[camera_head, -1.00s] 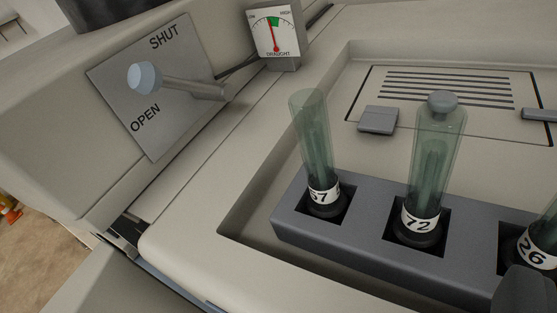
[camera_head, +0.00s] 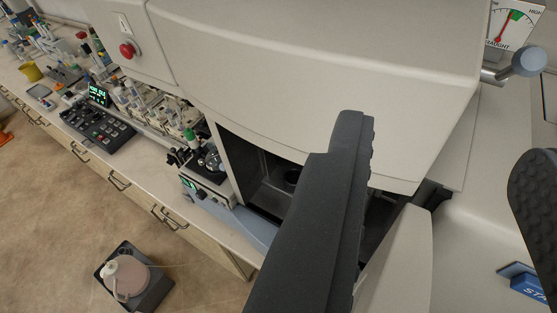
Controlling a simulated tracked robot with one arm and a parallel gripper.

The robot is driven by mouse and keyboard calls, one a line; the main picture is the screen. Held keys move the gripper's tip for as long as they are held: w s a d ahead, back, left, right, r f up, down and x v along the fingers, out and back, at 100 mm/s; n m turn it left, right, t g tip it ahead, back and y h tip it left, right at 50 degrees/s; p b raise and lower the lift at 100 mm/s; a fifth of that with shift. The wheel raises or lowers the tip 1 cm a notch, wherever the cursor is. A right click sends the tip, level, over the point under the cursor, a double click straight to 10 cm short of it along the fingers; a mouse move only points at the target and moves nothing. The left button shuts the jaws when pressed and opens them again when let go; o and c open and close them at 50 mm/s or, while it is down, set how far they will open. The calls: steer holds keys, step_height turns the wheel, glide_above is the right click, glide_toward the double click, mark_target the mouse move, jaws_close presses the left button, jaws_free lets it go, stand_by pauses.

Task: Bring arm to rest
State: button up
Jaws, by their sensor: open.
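My gripper (camera_head: 445,140) is open and empty. Its long dark finger rises through the middle of the view, and the other finger shows at the right edge. It is in front of the large white spectrometer housing (camera_head: 320,70). The left finger covers part of a dark open compartment (camera_head: 262,180) low in the housing. I cannot tell how far the fingers are from the housing. My arm itself does not show.
A lever with a blue-grey knob (camera_head: 528,61) and a draught gauge (camera_head: 514,22) are at upper right. A cluttered bench (camera_head: 215,232) runs left. A red button (camera_head: 127,50) is on the housing. A bottle (camera_head: 125,275) stands on the floor.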

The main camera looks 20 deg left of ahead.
step_height(320, 180, down, 6)
steer(key=b, duration=0.5)
steer(key=shift+r+b, duration=0.2)
steer(key=shift+b, duration=0.15)
stand_by(0.5)
